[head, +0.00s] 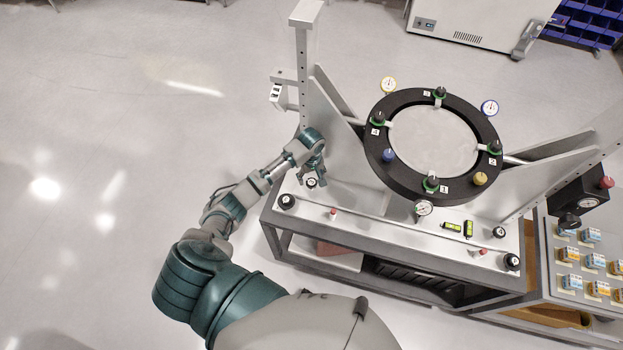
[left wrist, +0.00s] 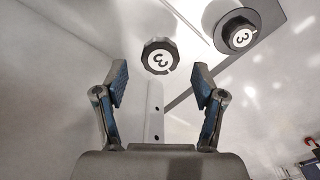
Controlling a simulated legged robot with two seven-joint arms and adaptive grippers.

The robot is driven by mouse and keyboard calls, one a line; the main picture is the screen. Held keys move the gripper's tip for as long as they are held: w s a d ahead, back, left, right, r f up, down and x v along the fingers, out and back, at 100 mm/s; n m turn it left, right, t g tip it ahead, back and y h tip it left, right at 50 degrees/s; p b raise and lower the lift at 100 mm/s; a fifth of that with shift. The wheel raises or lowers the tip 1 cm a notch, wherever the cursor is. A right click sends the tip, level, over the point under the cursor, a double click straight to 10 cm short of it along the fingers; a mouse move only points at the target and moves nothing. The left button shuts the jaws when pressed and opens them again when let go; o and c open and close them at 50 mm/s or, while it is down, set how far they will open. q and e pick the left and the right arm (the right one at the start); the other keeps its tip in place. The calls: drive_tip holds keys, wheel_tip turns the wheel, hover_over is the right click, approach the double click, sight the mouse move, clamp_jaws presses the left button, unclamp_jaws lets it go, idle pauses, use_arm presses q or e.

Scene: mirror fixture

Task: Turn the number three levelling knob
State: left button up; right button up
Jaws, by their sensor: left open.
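In the left wrist view a black knob with a white face marked 3 (left wrist: 160,57) shows between and beyond my open fingertips, apart from both. A second black knob marked 3 (left wrist: 238,36) sits on a grey round base to its right, outside the fingers. My left gripper (left wrist: 160,82) is open and empty. In the head view my left gripper (head: 315,174) is over the left end of the bench top, close to a small black knob (head: 311,183). Another black knob (head: 286,201) is at the front left corner. My right gripper is not in view.
A black mirror ring (head: 381,172) with numbered clamps stands on the metal bench (head: 352,222). A tall grey post (head: 303,75) and a slanted plate (head: 335,120) rise beside my gripper. A small red knob (head: 333,213) is at the front. Open floor lies left.

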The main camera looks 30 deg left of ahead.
sight(312, 181)
use_arm(q)
wheel_tip(312, 181, up, 10)
drive_tip(key=shift+w+f, duration=0.15)
idle(0.5)
